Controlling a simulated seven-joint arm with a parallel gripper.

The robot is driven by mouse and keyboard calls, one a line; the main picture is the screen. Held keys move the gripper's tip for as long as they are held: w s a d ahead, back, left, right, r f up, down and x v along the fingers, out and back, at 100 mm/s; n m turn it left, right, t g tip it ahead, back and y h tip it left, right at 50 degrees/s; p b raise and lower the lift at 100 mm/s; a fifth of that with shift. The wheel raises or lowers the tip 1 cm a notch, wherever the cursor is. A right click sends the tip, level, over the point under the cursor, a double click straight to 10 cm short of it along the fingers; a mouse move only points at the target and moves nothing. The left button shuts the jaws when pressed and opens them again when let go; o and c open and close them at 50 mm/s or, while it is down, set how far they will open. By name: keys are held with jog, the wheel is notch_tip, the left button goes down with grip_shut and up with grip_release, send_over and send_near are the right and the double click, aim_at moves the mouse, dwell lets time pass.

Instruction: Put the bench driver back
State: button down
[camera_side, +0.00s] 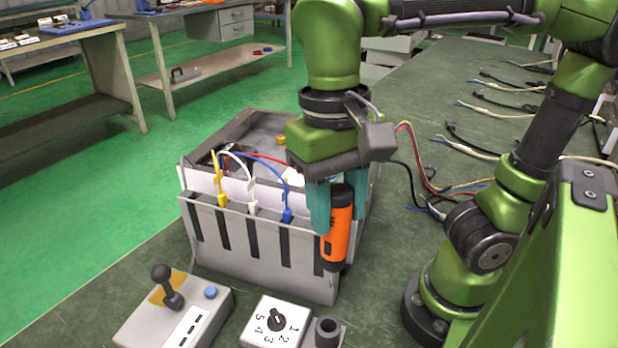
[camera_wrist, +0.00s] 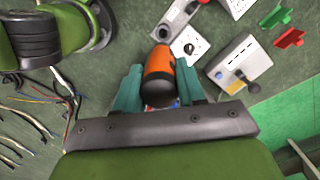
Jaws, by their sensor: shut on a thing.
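The bench driver (camera_side: 336,236) has an orange and black body and hangs upright between the teal fingers of my gripper (camera_side: 342,205). My gripper is shut on it. In the side view it is in front of the right end of the grey box's slotted front wall. In the wrist view the driver (camera_wrist: 159,70) points up between the two fingers. A grey round holder (camera_side: 327,332) stands on the bench below it, apart from the driver, at the right of the dial plate.
The grey box (camera_side: 262,262) carries yellow, white and blue leads on its front. A white numbered dial plate (camera_side: 277,322) and a grey lever box (camera_side: 175,308) stand in front. Loose cables (camera_side: 455,190) lie at right. Red and green clips (camera_wrist: 289,38) show in the wrist view.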

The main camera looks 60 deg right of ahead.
aim_at(331, 284)
notch_tip(331, 284, down, 15)
dwell(0.5)
jog(key=shift+f, duration=0.1)
jog(key=shift+f, duration=0.25)
jog(key=c, duration=0.7)
grip_release()
jog(key=shift+o, duration=0.2)
jog(key=r, duration=0.4)
jog(key=w+r, duration=0.1)
jog(key=r, duration=0.7)
jog(key=shift+w+d+r, duration=0.15)
jog(key=shift+d+r, duration=0.1)
jog(key=shift+r, duration=0.1)
